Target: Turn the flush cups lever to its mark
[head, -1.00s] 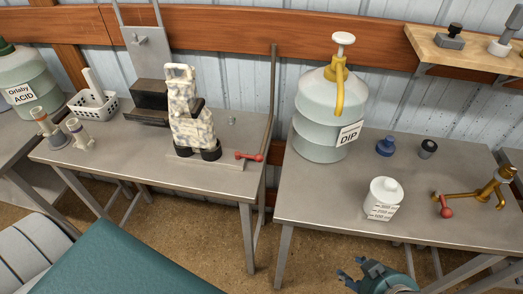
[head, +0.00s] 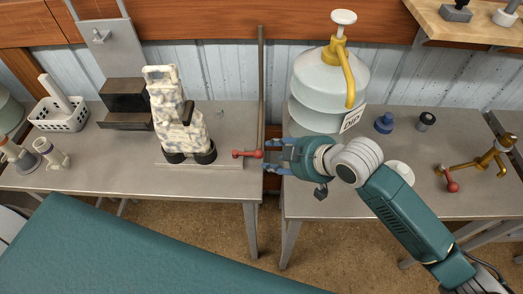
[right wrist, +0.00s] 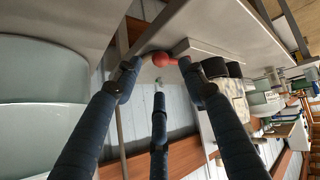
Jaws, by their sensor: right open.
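The flush cups lever (head: 247,154) is a short red handle with a ball end, at the right end of a flat plate (head: 225,157) on the left table. Two black cups (head: 190,153) stand on this plate under a mottled cream and grey boot-like piece (head: 175,110). My right gripper (head: 269,157) is open and empty just right of the lever's ball, its fingers pointing left at it. In the right wrist view the red ball (right wrist: 160,59) shows beyond and between the spread fingers. I cannot make out the mark. My left gripper is not in view.
A thin upright post (head: 261,80) stands behind the lever. A DIP container (head: 327,80) with a yellow pump stands behind my right gripper. A gap separates the two tables. A brass tap (head: 485,160) and two small bottles stand on the right table (head: 440,200).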

